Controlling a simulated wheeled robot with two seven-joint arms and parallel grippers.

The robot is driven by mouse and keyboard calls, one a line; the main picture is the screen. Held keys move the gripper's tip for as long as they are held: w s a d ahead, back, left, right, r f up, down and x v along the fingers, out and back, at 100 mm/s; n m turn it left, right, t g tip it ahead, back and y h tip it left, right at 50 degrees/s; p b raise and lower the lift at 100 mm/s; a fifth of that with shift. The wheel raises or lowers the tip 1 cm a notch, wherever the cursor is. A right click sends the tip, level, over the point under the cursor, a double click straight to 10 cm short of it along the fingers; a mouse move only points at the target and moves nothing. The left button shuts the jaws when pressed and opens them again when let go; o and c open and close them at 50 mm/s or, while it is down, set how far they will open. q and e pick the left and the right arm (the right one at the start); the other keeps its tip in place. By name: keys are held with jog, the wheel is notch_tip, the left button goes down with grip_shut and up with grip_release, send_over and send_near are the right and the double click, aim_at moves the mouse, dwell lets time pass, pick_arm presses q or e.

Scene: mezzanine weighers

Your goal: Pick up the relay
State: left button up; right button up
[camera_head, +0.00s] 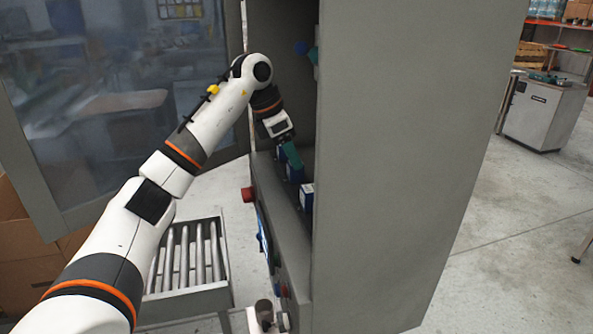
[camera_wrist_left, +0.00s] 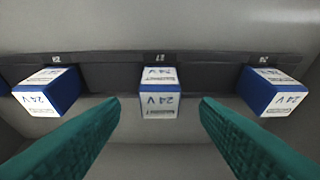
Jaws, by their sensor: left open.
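Three blue relays with white "24 V" labels sit in a row in the left wrist view: one on the left (camera_wrist_left: 62,92), one in the middle (camera_wrist_left: 159,104) and one on the right (camera_wrist_left: 270,92). The labels appear upside down. My left gripper (camera_wrist_left: 160,106) has green fingers, open and empty, one on each side of the middle relay's line and apart from it. In the head view my left gripper (camera_head: 290,155) reaches into the grey cabinet near the relays, of which a near one (camera_head: 306,198) shows. My right gripper is not in view.
The relays sit along a dark rail (camera_wrist_left: 110,76) with small number tags. The grey cabinet's side wall (camera_head: 410,150) stands right of my arm. A roller conveyor (camera_head: 187,262) stands at lower left, and a glazed door (camera_head: 120,90) stands open behind my arm.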

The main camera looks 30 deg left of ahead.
aim_at(296, 173)
pick_arm(q)
jog(key=p+x, duration=0.1)
jog(key=x, duration=0.2)
jog(key=shift+s+f, duration=0.1)
jog(key=shift+f, duration=0.2)
jog(key=c, duration=1.1)
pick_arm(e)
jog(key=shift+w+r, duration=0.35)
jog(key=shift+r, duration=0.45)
